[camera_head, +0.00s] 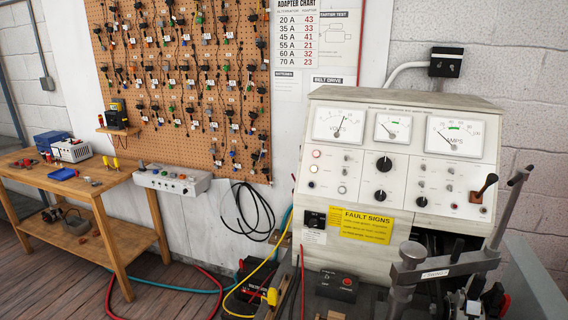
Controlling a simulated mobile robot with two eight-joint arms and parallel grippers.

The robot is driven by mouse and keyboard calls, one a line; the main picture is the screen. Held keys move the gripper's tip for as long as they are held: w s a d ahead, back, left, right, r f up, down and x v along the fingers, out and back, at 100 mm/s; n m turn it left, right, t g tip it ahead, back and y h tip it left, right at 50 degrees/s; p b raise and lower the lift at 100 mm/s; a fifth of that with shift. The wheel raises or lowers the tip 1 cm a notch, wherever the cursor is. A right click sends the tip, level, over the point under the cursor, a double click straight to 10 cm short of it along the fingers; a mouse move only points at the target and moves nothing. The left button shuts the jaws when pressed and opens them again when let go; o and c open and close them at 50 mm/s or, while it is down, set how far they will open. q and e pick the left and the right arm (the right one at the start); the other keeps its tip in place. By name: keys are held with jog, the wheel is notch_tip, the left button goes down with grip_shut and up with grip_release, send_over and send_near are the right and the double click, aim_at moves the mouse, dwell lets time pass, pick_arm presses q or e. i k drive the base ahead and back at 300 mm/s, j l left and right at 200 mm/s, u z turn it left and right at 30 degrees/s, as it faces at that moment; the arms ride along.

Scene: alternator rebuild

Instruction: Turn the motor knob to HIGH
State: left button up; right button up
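A grey-white test bench console (340,97) with a sloped panel stands at the right. A black switch plate (315,220) is on the lower left front, beside the yellow fault signs label (366,226). The small labels are unreadable, so I cannot tell which is the motor knob or its setting. Neither of my grippers is in view.
A black button box (337,285) sits below the console. A wooden workbench (75,188) is at left. Red, yellow and teal cables lie on the floor.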

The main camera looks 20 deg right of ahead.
aim_at(380, 195)
jog(key=k+l+z, duration=0.1)
jog(key=z, duration=1.15)
jog(key=k, duration=0.55)
jog(key=i+j, duration=0.15)
jog(key=j, duration=0.2)
jog(key=i+j+u, duration=0.1)
jog(key=j, duration=0.25)
jog(key=i+j, duration=0.15)
jog(key=j, duration=0.15)
